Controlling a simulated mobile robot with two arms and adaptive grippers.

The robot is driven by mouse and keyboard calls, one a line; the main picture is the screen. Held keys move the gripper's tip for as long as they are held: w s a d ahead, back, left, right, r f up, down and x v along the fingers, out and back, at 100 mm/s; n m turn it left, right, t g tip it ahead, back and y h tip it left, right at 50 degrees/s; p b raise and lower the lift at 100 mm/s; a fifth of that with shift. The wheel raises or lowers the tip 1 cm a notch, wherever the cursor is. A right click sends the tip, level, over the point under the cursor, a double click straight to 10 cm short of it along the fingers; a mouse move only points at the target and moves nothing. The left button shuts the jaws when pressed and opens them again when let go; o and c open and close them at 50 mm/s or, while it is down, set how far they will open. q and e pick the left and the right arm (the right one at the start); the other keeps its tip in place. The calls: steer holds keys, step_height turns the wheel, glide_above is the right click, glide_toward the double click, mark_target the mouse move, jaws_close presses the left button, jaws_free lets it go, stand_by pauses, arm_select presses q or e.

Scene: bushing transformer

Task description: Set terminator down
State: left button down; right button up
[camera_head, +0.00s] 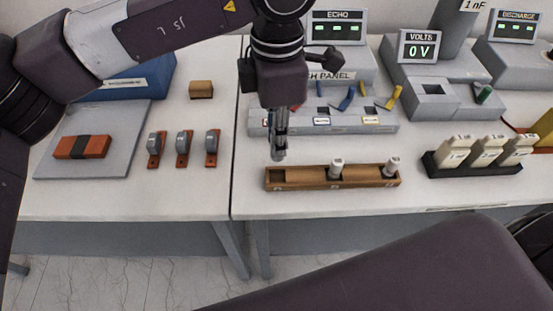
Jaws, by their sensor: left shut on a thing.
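My left gripper (279,146) points straight down above the left end of a wooden rack (300,179). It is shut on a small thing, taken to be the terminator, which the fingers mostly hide. I cannot tell whether its lower end touches the rack. Two white-topped terminators stand upright in the rack, one near the middle (336,166) and one at the right end (391,165). No terminator is seen standing at the rack's left end. My right gripper is out of view.
The patch panel (345,125) with coloured levers stands behind the rack. A black holder (474,169) with white blocks is to the right. Grey clamp-like parts on red bases (183,150) and a grey tray (118,120) are to the left. Bare table lies before the rack.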

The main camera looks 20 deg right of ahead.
arm_select(q)
step_height(320, 180, down, 4)
steer(key=shift+f, duration=0.1)
step_height(320, 180, down, 4)
steer(key=shift+r+p, duration=0.1)
steer(key=shift+p, duration=0.55)
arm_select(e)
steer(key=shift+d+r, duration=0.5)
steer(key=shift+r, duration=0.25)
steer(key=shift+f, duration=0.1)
arm_select(q)
steer(key=shift+f+b, duration=0.25)
steer(key=shift+b, duration=0.05)
steer(key=c, duration=1.8)
jaws_free()
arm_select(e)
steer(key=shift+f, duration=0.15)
arm_select(q)
steer(key=shift+r, duration=0.1)
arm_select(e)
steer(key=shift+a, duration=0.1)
